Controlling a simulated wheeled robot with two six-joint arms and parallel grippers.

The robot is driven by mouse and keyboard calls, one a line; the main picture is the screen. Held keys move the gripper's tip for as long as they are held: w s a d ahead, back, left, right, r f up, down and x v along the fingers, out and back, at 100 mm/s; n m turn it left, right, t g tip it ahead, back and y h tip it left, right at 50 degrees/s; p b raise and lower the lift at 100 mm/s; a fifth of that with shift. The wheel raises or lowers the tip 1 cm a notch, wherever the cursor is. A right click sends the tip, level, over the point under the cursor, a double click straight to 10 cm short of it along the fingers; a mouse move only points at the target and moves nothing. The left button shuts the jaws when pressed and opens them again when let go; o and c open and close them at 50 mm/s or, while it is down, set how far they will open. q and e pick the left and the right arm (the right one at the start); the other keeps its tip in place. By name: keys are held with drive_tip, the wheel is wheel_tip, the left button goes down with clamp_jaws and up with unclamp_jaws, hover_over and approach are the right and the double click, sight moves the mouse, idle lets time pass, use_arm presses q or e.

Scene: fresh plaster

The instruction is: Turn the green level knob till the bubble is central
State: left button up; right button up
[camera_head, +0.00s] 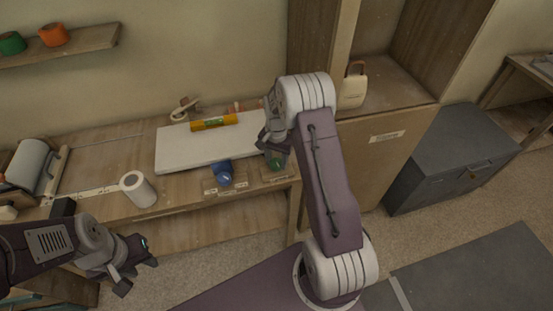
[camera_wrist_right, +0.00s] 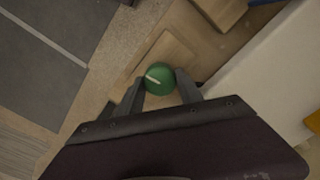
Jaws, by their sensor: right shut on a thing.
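The green level knob (camera_head: 276,162) is on a small wooden plate at the front right of the bench. In the right wrist view the knob (camera_wrist_right: 159,77) is round and green with a pale pointer line. My right gripper (camera_wrist_right: 161,88) has a finger on either side of the knob and is shut on it. In the head view my right gripper (camera_head: 273,145) partly covers the knob. An orange-yellow level (camera_head: 213,123) lies on the white board (camera_head: 180,155); its bubble is too small to make out. My left gripper (camera_head: 140,276) is empty, its fingers apart, in front of the bench.
A blue knob (camera_head: 223,178) sits left of the green one. A white roll (camera_head: 138,189) stands on the bench, with a larger grey roll (camera_head: 30,164) at the far left. A cabinet (camera_head: 375,145) with a beige bag-like object (camera_head: 353,90) stands to the right.

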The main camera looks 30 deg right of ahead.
sight(276, 162)
drive_tip(key=shift+w+d+r+m, duration=0.1)
drive_tip(key=shift+w+r+m, duration=0.05)
drive_tip(key=shift+m, duration=0.55)
drive_tip(key=o, duration=1.1)
wheel_tip(276, 162, up, 9)
